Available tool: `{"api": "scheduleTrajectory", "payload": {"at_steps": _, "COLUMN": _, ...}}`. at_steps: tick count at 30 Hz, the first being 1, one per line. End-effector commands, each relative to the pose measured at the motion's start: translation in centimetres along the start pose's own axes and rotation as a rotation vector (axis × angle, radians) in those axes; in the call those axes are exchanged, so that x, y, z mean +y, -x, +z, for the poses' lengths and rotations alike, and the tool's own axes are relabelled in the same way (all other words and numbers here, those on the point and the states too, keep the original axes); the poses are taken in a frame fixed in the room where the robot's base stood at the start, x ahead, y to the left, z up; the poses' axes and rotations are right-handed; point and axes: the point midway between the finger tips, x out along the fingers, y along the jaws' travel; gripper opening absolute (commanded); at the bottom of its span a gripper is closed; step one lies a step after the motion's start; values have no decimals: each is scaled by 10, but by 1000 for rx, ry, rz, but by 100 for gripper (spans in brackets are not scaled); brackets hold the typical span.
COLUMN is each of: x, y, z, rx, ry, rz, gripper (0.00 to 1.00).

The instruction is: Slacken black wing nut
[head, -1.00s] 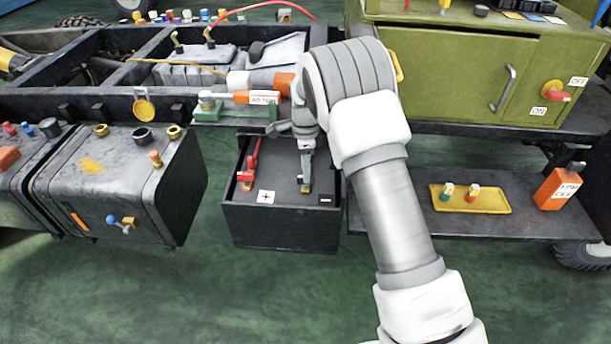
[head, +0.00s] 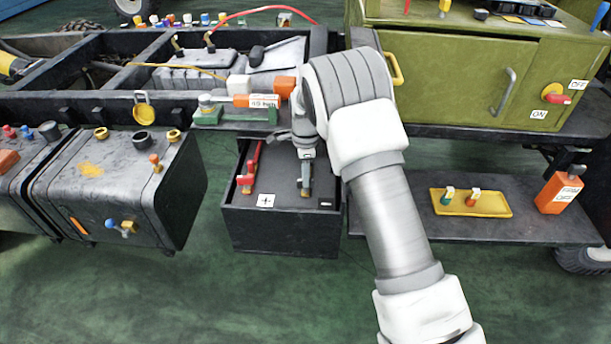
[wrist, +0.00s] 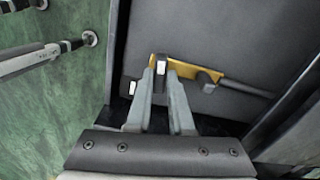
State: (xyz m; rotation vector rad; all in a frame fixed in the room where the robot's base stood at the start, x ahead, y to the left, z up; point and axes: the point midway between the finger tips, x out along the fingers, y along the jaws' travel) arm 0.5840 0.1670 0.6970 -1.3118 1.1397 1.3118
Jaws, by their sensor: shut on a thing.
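The black wing nut (wrist: 161,64) sits at the brass-coloured end of a terminal clamp (wrist: 181,69), which has a dark cable running off to the right in the wrist view. My gripper (wrist: 163,72) is shut on the wing nut, and its fingers hide much of it. In the head view my gripper (head: 305,188) points down into the open black battery box (head: 285,232), on its right side. The nut itself is too small and covered to make out there. A minus label (head: 326,203) lies just in front of the gripper.
A red clamp (head: 248,178) and a plus label (head: 266,200) are on the box's left side. A dark tank (head: 115,185) stands left, and a shelf with a yellow tray (head: 470,203) lies right. The floor in front is clear.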

Motion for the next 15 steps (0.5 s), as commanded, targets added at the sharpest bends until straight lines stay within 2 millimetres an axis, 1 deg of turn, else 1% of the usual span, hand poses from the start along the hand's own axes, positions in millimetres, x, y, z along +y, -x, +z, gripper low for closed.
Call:
{"api": "scheduleTrajectory", "payload": {"at_steps": 8, "x": 0, "y": 1, "z": 0, "rx": 0, "ry": 36, "rz": 0, "gripper": 0}}
{"api": "scheduleTrajectory", "payload": {"at_steps": 15, "x": 0, "y": 2, "z": -1, "rx": 0, "ry": 168, "rz": 0, "gripper": 0}}
